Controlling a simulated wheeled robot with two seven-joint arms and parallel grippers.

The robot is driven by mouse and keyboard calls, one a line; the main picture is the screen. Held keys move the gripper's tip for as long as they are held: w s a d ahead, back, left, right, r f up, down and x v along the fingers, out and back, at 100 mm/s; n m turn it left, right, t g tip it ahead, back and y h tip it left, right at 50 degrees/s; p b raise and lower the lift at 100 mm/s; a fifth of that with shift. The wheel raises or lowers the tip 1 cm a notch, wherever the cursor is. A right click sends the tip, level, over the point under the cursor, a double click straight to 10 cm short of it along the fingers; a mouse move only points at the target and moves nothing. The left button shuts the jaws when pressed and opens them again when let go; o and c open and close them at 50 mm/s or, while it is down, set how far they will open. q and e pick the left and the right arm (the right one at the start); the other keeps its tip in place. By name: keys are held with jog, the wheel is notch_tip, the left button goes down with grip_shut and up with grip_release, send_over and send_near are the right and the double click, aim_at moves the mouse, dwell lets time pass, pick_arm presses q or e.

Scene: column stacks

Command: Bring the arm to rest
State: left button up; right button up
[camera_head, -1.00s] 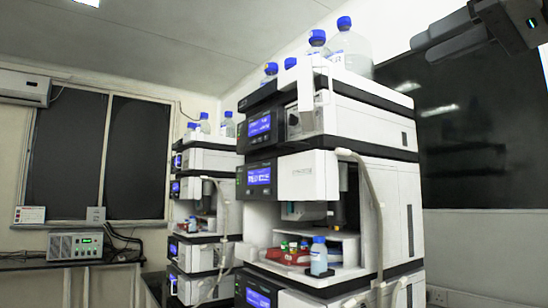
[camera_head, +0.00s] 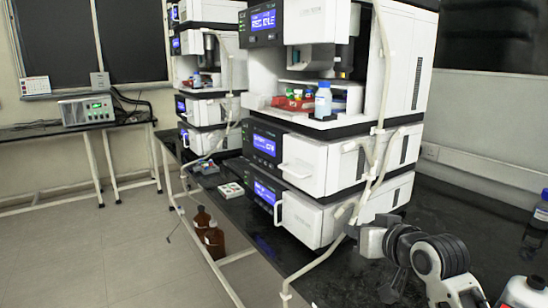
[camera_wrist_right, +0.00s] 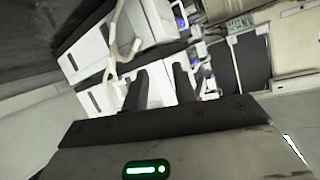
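My right gripper (camera_wrist_right: 160,84) shows in the right wrist view. Its two dark fingers stand apart with nothing between them, so it is open. A green light glows on its body. The white instrument stacks show beyond the fingers, tilted in that view. My left gripper is in neither view.
The near column stack (camera_head: 345,165) stands on a black bench (camera_head: 470,205), with a blue-capped bottle (camera_head: 323,101) on its shelf. A second stack (camera_head: 208,108) stands behind. Floor is clear at left.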

jog(key=s+a+f+g, duration=0.2)
jog(key=s+f, duration=1)
jog(key=f, duration=0.5)
jog(key=s+a+f, duration=0.1)
jog(key=s+f, duration=0.3)
jog(key=s, duration=0.4)
jog(key=s+f+h, duration=0.1)
jog(key=s+f, duration=0.3)
jog(key=s, duration=0.5)
jog(key=shift+a+f+n+g, duration=0.15)
jog(key=shift+a+n+g, duration=0.15)
jog(key=shift+a+n, duration=0.1)
jog(key=shift+w, duration=0.1)
